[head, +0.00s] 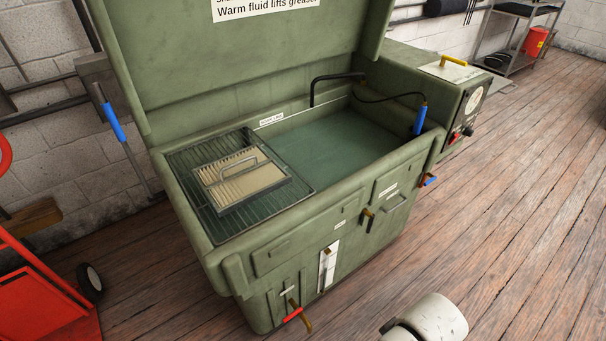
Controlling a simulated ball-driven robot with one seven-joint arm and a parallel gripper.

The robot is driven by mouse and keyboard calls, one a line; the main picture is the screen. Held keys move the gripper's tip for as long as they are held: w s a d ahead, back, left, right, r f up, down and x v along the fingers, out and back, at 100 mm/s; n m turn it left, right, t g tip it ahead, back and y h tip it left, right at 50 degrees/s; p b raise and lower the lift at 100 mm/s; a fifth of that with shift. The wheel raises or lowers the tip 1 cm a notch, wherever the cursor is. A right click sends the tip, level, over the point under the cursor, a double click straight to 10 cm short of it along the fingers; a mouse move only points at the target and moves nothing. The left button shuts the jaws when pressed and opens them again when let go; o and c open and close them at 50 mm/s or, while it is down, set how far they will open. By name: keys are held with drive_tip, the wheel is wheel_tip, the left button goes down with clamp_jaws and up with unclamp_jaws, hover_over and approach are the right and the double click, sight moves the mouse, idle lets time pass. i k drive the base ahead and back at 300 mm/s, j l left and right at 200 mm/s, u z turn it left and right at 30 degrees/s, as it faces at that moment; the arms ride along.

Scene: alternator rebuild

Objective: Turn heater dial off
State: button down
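A green parts washer (240,235) stands on the floor with its lid raised. On its right side is a green box with a dark control panel (470,112). The panel carries a round white gauge (475,98), a dark knob (468,131) and a small red control (454,138). I cannot tell for sure which of these is the heater dial, and its setting is too small to read. A white rounded part of my arm shows at the bottom edge. My gripper is not in view.
A wire rack with a framed tan filter (240,178) sits over the tub's left part; greenish fluid (325,140) fills the right. Levers stick out in front. A red hand truck (40,300) stands at left. The wood floor (520,210) at right is clear.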

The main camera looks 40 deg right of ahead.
sight(468, 131)
drive_tip(key=z, duration=1.45)
drive_tip(key=i+l+u, duration=0.15)
drive_tip(key=i+l, duration=0.35)
drive_tip(key=i+l+u, duration=0.15)
drive_tip(key=i+l, duration=0.25)
drive_tip(key=l, duration=0.3)
